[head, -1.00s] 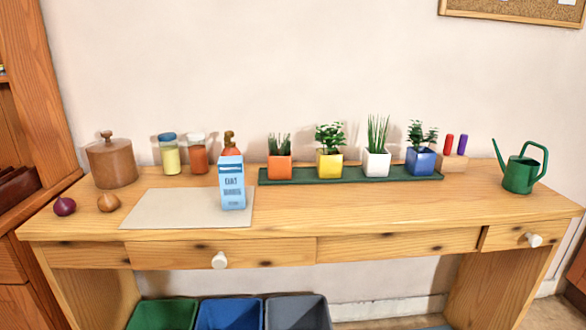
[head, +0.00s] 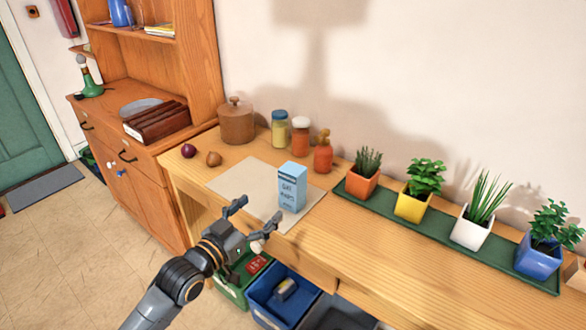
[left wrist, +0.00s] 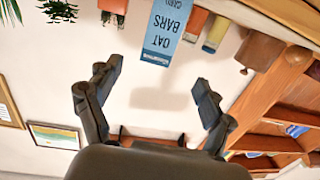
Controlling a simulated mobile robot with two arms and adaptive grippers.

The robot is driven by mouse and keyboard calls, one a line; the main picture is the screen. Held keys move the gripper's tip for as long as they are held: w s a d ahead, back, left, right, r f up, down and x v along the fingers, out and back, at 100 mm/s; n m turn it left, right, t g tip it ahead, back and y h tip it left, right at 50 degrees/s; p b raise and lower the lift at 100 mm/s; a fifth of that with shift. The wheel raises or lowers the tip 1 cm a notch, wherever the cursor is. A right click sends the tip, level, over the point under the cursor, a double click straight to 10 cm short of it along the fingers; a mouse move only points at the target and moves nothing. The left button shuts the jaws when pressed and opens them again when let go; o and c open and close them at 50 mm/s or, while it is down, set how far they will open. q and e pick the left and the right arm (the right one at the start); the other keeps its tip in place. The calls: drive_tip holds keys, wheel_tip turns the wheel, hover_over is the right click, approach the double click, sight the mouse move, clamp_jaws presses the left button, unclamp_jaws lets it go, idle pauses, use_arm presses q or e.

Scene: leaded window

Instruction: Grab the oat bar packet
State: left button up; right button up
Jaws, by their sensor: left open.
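The oat bar packet (head: 292,186) is a light blue upright carton on the front right part of a pale mat (head: 240,180) on the wooden table. In the left wrist view the packet (left wrist: 163,32) appears upside down, with "OAT BARS" readable, beyond the fingertips. My left gripper (head: 252,218) is open and empty, in front of the packet and to its left, near the table's front edge. Its two spread fingers (left wrist: 158,80) show in the left wrist view, not touching the packet. My right gripper is in neither view.
An orange bottle (head: 323,152), jars (head: 300,136) and a wooden canister (head: 236,122) stand behind the packet. A green tray (head: 360,198) with potted plants is to the right. Bins (head: 275,300) stand below the table edge.

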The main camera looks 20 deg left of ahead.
sight(287, 176)
use_arm(q)
drive_tip(key=w, duration=0.2)
drive_tip(key=w+d+r, duration=0.1)
drive_tip(key=w, duration=0.2)
drive_tip(key=w+d+r, duration=0.1)
drive_tip(key=w, duration=0.1)
drive_tip(key=shift+w+d+r+p, duration=0.1)
drive_tip(key=shift+w+p, duration=0.2)
drive_tip(key=shift+p, duration=0.1)
drive_tip(key=x, duration=0.2)
drive_tip(key=p+x, duration=0.1)
drive_tip(key=x, duration=0.2)
drive_tip(key=shift+w+d+r, duration=0.1)
drive_tip(key=shift+w+r, duration=0.15)
drive_tip(key=shift+w+d+f, duration=0.1)
drive_tip(key=shift+w, duration=0.3)
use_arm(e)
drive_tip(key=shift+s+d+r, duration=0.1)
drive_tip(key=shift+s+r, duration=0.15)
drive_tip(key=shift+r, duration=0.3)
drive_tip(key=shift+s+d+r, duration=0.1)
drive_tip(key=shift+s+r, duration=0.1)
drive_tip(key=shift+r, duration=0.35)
use_arm(q)
drive_tip(key=shift+s, duration=0.1)
drive_tip(key=c, duration=1)
